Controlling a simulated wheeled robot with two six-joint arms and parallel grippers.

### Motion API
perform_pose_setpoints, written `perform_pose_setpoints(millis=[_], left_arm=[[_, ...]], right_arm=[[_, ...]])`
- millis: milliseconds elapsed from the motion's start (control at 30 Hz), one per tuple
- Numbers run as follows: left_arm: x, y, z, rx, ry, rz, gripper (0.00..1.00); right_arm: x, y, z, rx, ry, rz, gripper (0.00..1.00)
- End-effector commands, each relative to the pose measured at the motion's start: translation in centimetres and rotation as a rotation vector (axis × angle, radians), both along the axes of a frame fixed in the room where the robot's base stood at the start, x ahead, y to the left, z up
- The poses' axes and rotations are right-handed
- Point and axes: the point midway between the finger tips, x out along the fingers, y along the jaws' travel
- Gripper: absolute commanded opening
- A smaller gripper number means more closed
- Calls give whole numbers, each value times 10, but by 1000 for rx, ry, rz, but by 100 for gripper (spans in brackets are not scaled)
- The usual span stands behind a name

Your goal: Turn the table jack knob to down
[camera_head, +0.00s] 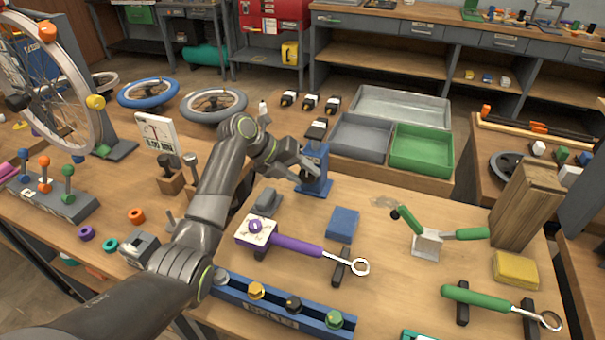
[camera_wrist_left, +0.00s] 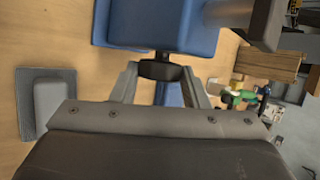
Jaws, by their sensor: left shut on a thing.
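The table jack (camera_head: 318,157) is a blue upright block on a blue base, standing behind the middle of the near wooden table. My left gripper (camera_head: 303,170) reaches it from the left. In the left wrist view, the jack's blue body (camera_wrist_left: 160,25) fills the top middle. A dark knob (camera_wrist_left: 160,70) on its near face sits between the two fingers of my left gripper (camera_wrist_left: 160,78), which are shut on it. In the head view the gripper hides the knob, and its setting cannot be read. My right gripper is not in view.
Grey and green trays (camera_head: 421,150) stand behind and right of the jack. A blue block (camera_head: 342,223), a purple-handled wrench (camera_head: 290,243) and a green-handled clamp (camera_head: 428,243) lie in front. A wooden block (camera_head: 527,205) stands right. Bare tabletop separates the jack and clamp.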

Motion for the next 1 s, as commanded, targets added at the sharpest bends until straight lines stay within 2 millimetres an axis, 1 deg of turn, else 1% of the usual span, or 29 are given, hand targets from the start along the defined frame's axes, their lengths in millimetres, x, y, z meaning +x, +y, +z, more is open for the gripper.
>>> perform_pose_setpoints(millis=[200, 233, 367, 633, 767, 867, 1000], left_arm=[[0, 1, -1, 2, 1, 2, 18], [0, 1, -1, 2, 1, 2, 45], [0, 0, -1, 2, 1, 1, 62], [0, 0, 0, 2, 0, 0, 63], [-1, 5, 5, 1, -1, 1, 63], [-3, 16, 15, 3, -4, 3, 63], [-9, 38, 37, 3, -5, 3, 63]], right_arm=[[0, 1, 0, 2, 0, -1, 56], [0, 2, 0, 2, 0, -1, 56], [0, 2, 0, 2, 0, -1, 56], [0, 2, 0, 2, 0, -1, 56], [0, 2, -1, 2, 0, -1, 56], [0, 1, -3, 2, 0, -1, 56], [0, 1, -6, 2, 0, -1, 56]])
